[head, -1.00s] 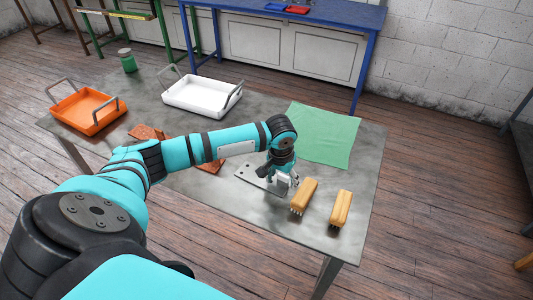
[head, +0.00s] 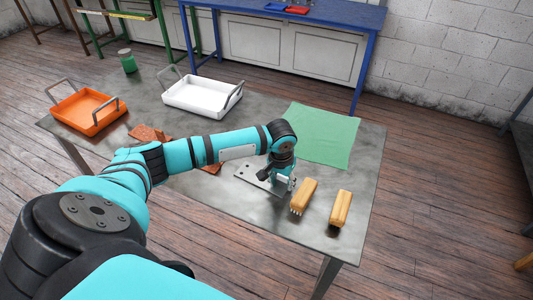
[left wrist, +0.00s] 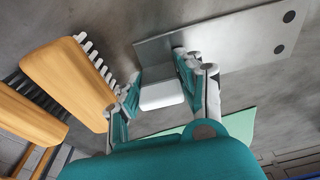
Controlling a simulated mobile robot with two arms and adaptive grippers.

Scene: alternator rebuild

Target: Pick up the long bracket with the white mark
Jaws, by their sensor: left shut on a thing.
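The long bracket (head: 250,174) is a flat grey metal plate with dark holes at its left end, at the middle front of the table. My left gripper (head: 281,184) is shut on its right end. In the left wrist view the bracket (left wrist: 235,40) runs to the upper right, with two holes at its far end and a bent-up flange between my fingers (left wrist: 160,76). A small white block-like patch (left wrist: 162,96) shows at the flange; I cannot tell if it is the mark. Whether the bracket touches the table is unclear. My right gripper is not in view.
Two wooden brushes (head: 304,195) (head: 341,207) lie just right of the gripper. A green cloth (head: 325,135) lies behind. A white tray (head: 201,109), an orange tray (head: 88,124), a green jar (head: 127,64) and reddish-brown pieces (head: 149,133) are on the left and back.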

